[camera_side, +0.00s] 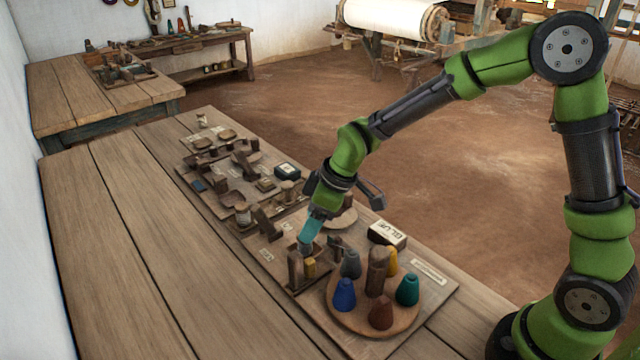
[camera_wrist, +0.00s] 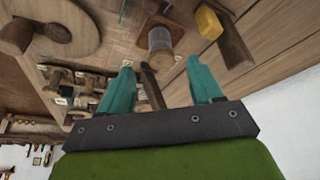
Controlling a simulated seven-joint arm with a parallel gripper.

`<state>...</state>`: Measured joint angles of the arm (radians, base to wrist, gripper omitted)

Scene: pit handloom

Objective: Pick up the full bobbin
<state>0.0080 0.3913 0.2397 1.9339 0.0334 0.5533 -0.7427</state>
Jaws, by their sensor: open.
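My gripper (camera_side: 306,244) has teal fingers and points down over the bench, close to a small wooden tray. In the wrist view my gripper (camera_wrist: 159,66) is open, its fingers wide apart with nothing held between them. A spool wound with grey thread (camera_wrist: 160,40) stands on a wooden base just beyond the fingertips and looks like the full bobbin, though I cannot be sure. A yellow piece (camera_wrist: 209,23) lies to its right beside a dark wooden piece (camera_wrist: 234,42).
A round board (camera_side: 343,318) with several coloured cones stands close on the right. A white GLUE box (camera_side: 387,234) is behind it. A spool with pale thread (camera_side: 243,213) and small wooden parts crowd the bench to the left. The bench's near planks (camera_side: 130,270) are clear.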

